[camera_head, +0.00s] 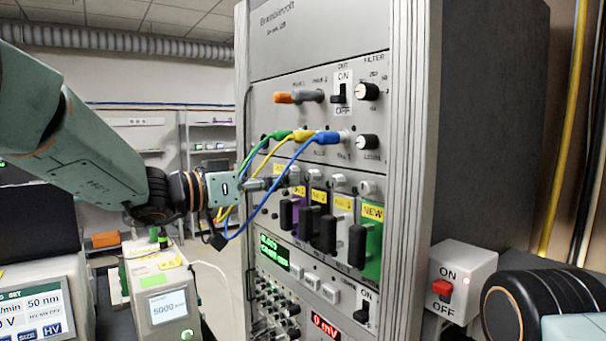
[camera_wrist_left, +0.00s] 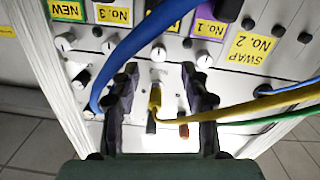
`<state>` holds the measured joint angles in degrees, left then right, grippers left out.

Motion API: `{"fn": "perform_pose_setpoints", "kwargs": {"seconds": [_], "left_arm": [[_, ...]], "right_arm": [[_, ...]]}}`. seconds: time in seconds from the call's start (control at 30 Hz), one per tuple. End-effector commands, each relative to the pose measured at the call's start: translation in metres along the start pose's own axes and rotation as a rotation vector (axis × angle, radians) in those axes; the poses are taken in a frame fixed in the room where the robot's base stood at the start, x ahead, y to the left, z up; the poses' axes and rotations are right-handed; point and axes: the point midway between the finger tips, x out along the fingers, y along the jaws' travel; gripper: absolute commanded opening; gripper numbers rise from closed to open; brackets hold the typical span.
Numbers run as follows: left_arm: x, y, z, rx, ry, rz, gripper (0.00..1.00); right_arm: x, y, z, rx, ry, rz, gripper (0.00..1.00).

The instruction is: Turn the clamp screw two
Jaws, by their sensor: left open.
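My left gripper (camera_head: 262,184) reaches the row of small pale clamp screws on the rack from the left. In the left wrist view the gripper (camera_wrist_left: 158,88) is open and empty, with its dark fingers spread. One pale clamp screw (camera_wrist_left: 158,53) sits beyond the fingertips, near the middle of the gap. It is in the column between the No. 1 label (camera_wrist_left: 208,30) and the No. 3 label (camera_wrist_left: 113,15), and that column's own label is partly hidden by a blue cable (camera_wrist_left: 140,35). More clamp screws (camera_head: 339,180) show above the black handles in the head view. My right gripper is out of view.
Green, yellow and blue cables (camera_head: 275,185) hang from upper sockets around my left gripper. Black module handles (camera_head: 328,234) stick out below the screws. An ON/OFF switch box (camera_head: 461,281) stands at right; instruments (camera_head: 165,305) stand at left.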

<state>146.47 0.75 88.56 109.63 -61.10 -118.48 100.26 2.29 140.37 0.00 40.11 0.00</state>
Motion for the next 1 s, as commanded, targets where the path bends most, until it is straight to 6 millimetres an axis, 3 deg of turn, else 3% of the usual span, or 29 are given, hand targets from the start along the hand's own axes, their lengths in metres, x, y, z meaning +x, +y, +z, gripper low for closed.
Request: {"fn": "perform_pose_setpoints", "kwargs": {"seconds": [0.3, 0.73, 1.0], "left_arm": [[0.047, 0.002, -0.003, 0.001, -0.003, 0.001, 0.46], [0.061, -0.001, 0.0, -0.001, -0.002, 0.001, 0.46], [0.06, -0.002, -0.001, -0.001, -0.002, 0.001, 0.24]], "right_arm": [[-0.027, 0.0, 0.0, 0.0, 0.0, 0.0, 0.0], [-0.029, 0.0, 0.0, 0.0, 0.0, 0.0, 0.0], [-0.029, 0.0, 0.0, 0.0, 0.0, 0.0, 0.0]]}}
